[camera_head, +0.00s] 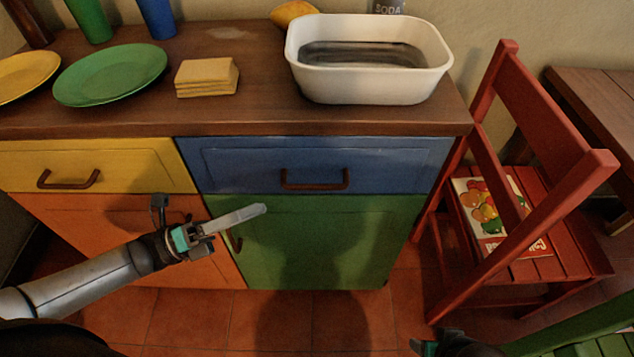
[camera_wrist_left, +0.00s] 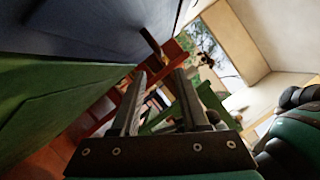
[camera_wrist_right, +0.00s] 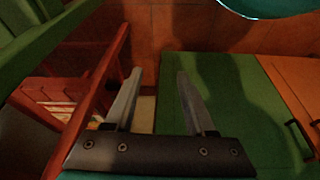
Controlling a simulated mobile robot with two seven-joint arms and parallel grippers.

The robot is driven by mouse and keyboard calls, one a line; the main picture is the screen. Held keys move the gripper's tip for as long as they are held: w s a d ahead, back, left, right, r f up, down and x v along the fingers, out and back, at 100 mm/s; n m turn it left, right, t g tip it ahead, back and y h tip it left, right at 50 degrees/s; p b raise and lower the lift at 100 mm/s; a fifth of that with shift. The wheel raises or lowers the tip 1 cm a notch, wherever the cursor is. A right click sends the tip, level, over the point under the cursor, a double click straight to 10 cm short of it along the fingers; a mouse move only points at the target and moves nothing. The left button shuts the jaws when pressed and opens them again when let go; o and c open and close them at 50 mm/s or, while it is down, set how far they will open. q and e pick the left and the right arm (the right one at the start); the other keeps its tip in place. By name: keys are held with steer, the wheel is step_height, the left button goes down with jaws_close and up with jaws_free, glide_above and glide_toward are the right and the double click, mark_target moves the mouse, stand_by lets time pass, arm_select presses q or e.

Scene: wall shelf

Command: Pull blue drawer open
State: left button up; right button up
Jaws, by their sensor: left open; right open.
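The blue drawer (camera_head: 385,165) is shut, flush with the cabinet front, under the counter. Its brown handle (camera_head: 315,184) is at the drawer's middle. My left gripper (camera_head: 258,210) is open and empty, in front of the green door, left of and lower than the handle, apart from it. In the left wrist view, the blue drawer (camera_wrist_left: 85,22) fills the upper left. The dark handle (camera_wrist_left: 151,42) sticks out beyond the open left fingertips (camera_wrist_left: 160,76). My right gripper (camera_wrist_right: 160,77) is open and empty; in the head view only a dark part shows at the bottom edge.
Below the blue drawer is the green door (camera_head: 330,235); the yellow drawer (camera_head: 120,160) and orange door (camera_head: 190,270) are left. A white basin (camera_head: 440,70), plates and sponges stand on the counter (camera_head: 260,122). A red chair (camera_head: 555,240) stands right of the cabinet.

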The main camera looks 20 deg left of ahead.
mark_target(312, 187)
arm_select(q)
steer(key=b+x, duration=0.1)
steer(key=x, duration=0.9)
steer(key=shift+w+d+b, duration=0.15)
steer(key=shift+b, duration=0.15)
steer(key=shift+x, duration=0.8)
arm_select(e)
steer(key=shift+t, duration=0.3)
steer(key=r, duration=0.4)
steer(key=shift+w, duration=0.25)
arm_select(q)
jaws_close()
